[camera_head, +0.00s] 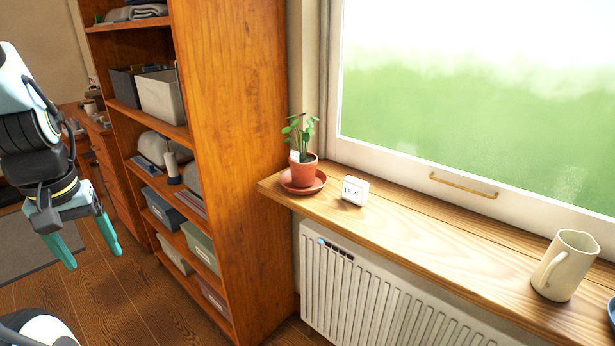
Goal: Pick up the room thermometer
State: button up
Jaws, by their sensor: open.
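The room thermometer (354,191) is a small white block with rounded corners and dark digits on its front. It stands upright on the wooden window sill (430,240), just right of a potted plant. My gripper (93,257) is at the left of the picture, with its teal fingers apart and pointing down. It is empty and well away from the thermometer, in front of the shelf unit and above the floor.
The plant's terracotta pot (304,173) stands on a saucer close beside the thermometer. A beige mug (565,266) stands farther right on the sill. A tall wooden shelf unit (235,150) stands between my gripper and the sill. A white radiator (375,295) is below the sill.

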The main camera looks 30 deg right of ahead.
aim_at(355, 190)
jog(key=i+l+z, duration=0.1)
jog(key=z, duration=0.35)
jog(key=i+l+z, duration=0.2)
jog(key=z, duration=0.3)
